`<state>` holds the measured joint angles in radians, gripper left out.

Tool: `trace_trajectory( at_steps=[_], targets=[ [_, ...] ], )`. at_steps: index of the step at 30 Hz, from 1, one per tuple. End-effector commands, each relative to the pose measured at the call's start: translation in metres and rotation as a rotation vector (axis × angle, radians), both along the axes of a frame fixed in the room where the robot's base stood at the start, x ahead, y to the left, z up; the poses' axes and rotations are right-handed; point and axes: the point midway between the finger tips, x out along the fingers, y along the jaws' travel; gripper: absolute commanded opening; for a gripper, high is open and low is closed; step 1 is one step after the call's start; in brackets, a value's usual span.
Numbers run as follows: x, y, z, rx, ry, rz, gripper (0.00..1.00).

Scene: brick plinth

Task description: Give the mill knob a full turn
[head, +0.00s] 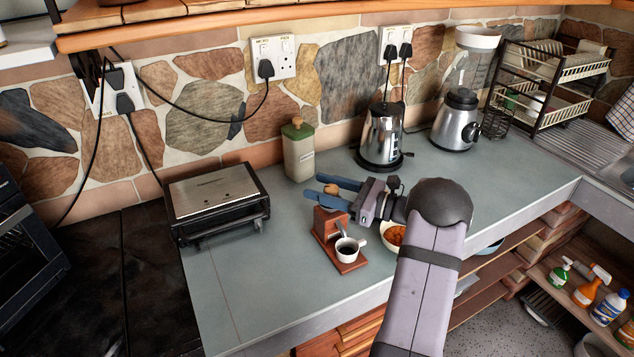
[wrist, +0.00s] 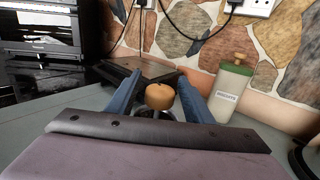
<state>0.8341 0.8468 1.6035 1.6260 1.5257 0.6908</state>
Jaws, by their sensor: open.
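The mill (head: 328,222) is a red-brown wooden block on a flat base near the counter's front. Its round tan knob (head: 332,189) sits on top and shows clearly in the wrist view (wrist: 160,96). My gripper (head: 329,190) reaches in from the right with its two blue fingers open. The fingers lie on either side of the knob, and the wrist view shows gaps between it and each finger. A white cup (head: 350,254) with dark contents stands on the mill's base. My gripper's body hides the mill's lower part in the wrist view.
A bowl (head: 388,243) with orange contents sits right of the mill, partly behind my arm. A green-lidded canister (head: 299,152) stands behind, and a flat grill (head: 217,200) lies to the left. A kettle (head: 381,138) and blender (head: 457,120) are further back. The counter's front left is clear.

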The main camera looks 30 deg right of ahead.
Motion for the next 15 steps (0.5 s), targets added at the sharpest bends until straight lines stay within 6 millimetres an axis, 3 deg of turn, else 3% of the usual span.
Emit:
trace_trajectory(
  at_steps=[6,15],
  targets=[
    [0.0111,0.0091,0.0005,-0.001,-0.001,0.000,0.47],
    [0.0121,0.0096,-0.0003,-0.001,0.000,0.000,0.45]
  ],
)
